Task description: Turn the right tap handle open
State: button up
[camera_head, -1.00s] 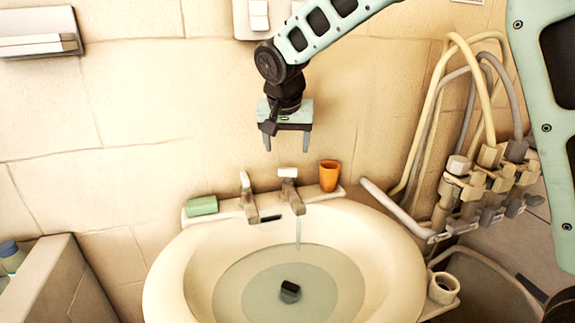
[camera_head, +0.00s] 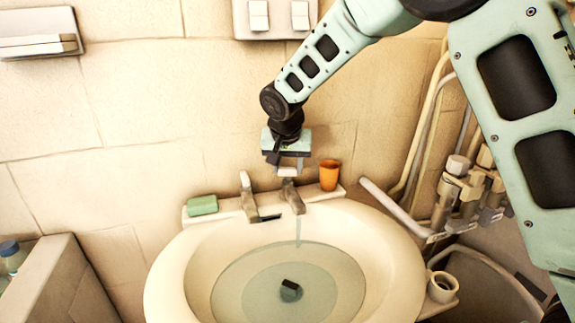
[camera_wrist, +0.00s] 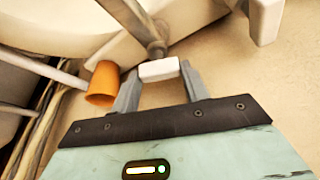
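The right tap (camera_head: 292,197) stands at the back of the basin, with a white handle (camera_head: 288,171) on top. My gripper (camera_head: 288,165) points down at this handle from above. In the wrist view, the handle (camera_wrist: 159,70) lies between my two fingertips (camera_wrist: 160,72), which meet its two ends. A thin stream of water (camera_head: 298,232) falls from the right tap's spout into the basin. The left tap (camera_head: 249,200) stands beside it with its own upright white handle, untouched.
An orange cup (camera_head: 329,175) stands on the ledge close to the right of the tap. A green soap bar (camera_head: 202,205) lies at the ledge's left end. The basin (camera_head: 165,285) holds water and a small dark object (camera_head: 290,286). Pipes and valves (camera_head: 465,190) stand at right.

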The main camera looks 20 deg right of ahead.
jog(key=shift+d+r+n+y+p, duration=0.15)
jog(key=shift+n+y+p, duration=0.45)
jog(key=shift+n, duration=0.9)
jog(key=shift+n+t+p, duration=0.3)
jog(key=shift+n+p, duration=0.1)
jog(key=shift+n, duration=0.4)
jog(key=o, duration=1)
jog(key=v, duration=1.7)
jog(key=shift+d+r+b, duration=0.15)
jog(key=shift+d+b, duration=0.2)
jog(key=shift+b, duration=0.05)
